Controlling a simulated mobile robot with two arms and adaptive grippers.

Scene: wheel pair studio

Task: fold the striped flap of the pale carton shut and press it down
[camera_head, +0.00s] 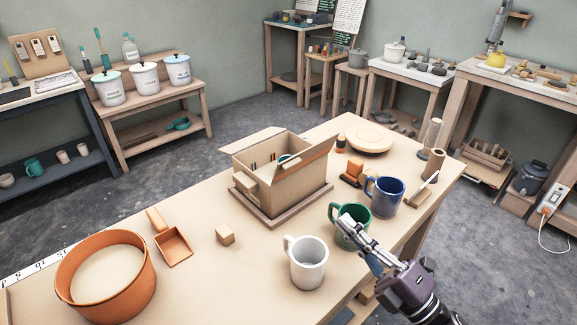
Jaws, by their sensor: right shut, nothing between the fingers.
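The pale carton (251,175) stands open on a wooden board (266,218) near the middle of the table. A wide flap (306,162) on its right side sticks out and slants upward. Another flap (249,141) stands raised at the back left. A teal item shows inside, partly hidden by the right flap. My right gripper (347,221) is shut and empty, in front of the green mug (338,240), to the right of and nearer than the carton. My left gripper is not in view.
A white mug (307,263) and a blue mug (385,197) stand close to my right gripper. An orange round tub (106,280), scoop (174,246) and small block (225,235) lie left.

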